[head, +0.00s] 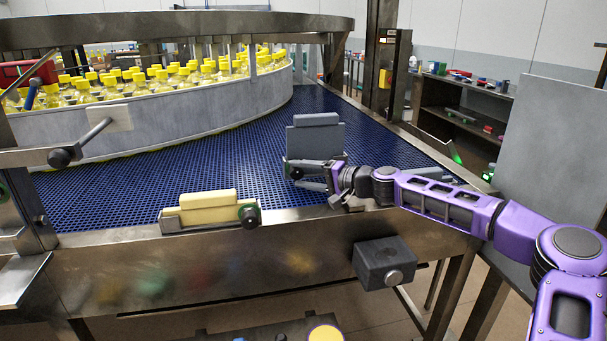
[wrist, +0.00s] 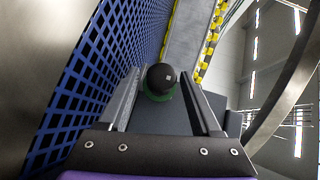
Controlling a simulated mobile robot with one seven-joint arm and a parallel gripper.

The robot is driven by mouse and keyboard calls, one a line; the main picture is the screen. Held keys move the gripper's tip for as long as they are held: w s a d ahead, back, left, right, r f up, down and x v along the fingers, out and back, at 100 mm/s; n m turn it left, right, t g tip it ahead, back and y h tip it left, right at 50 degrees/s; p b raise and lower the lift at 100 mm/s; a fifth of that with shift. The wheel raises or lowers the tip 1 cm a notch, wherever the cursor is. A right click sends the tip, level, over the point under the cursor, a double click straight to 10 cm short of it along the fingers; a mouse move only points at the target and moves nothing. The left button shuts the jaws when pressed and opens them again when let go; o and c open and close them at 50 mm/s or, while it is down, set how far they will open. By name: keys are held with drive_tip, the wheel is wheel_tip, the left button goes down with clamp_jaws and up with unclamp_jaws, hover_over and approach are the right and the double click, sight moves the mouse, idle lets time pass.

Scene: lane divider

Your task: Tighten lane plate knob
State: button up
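A grey lane plate (head: 315,139) stands upright on the blue mesh conveyor belt in the head view. A round black knob (head: 296,173) is low on its front left; the wrist view shows this knob (wrist: 161,78) with a green ring around its base. My gripper (head: 302,175) reaches in from the right, with its fingers at the knob. In the wrist view my gripper (wrist: 161,74) is open, with one finger on each side of the knob and small gaps visible. Whether either finger touches it is hard to tell.
A yellow block (head: 208,207) with another black knob (head: 249,216) sits at the belt's front edge. A metal rail (head: 270,217) runs along that edge. A curved guard wall (head: 180,112) with yellow-capped bottles stands behind. A dark box (head: 385,263) hangs below the rail.

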drive_tip(key=shift+o, duration=0.4)
drive_tip(key=shift+w+d+r, duration=0.1)
drive_tip(key=shift+d, duration=0.2)
drive_tip(key=v, duration=0.8)
drive_tip(key=p+v, duration=0.1)
drive_tip(key=v, duration=0.8)
drive_tip(key=shift+s+a, duration=0.1)
drive_tip(key=shift+s, duration=0.15)
